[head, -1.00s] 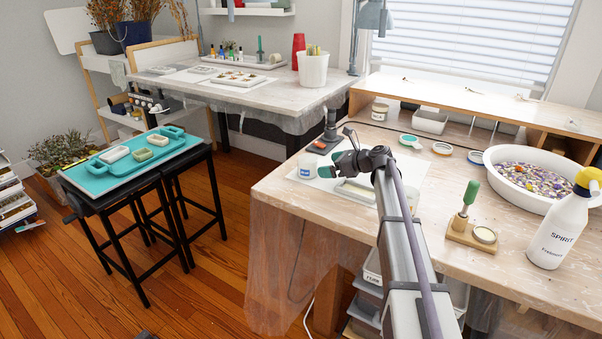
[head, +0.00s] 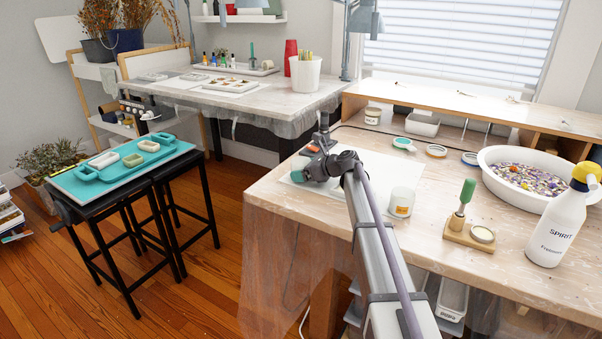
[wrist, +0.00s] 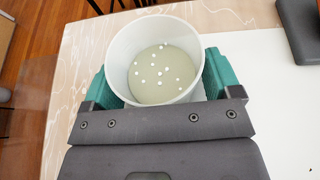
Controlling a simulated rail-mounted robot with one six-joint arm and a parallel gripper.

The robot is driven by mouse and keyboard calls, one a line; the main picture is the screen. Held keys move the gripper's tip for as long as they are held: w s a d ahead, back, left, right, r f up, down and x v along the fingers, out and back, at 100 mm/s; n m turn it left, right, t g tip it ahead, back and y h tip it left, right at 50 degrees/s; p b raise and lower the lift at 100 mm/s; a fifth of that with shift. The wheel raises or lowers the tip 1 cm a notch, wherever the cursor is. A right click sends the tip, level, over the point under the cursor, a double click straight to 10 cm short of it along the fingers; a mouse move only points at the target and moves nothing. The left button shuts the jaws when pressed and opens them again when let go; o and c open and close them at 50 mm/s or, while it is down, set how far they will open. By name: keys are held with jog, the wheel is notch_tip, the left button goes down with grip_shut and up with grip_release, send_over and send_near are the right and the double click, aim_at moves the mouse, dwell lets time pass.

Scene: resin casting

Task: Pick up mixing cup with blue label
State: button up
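A white translucent mixing cup (wrist: 155,65) is between the teal fingers of my gripper (wrist: 160,85) in the wrist view. It holds a pale greenish layer dotted with small white specks. Both fingers appear to press on its sides. Its label faces out of sight. In the head view my gripper (head: 302,175) is over the left part of the white sheet and hides this cup. Whether the cup is lifted or stands on the sheet cannot be told. Another cup (head: 401,202), with an orange label, stands on the sheet to the right of my arm.
The white sheet (head: 380,170) lies on the wooden bench. A dark object (wrist: 302,30) is at the wrist view's upper right.

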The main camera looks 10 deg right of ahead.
jog(key=c, duration=0.7)
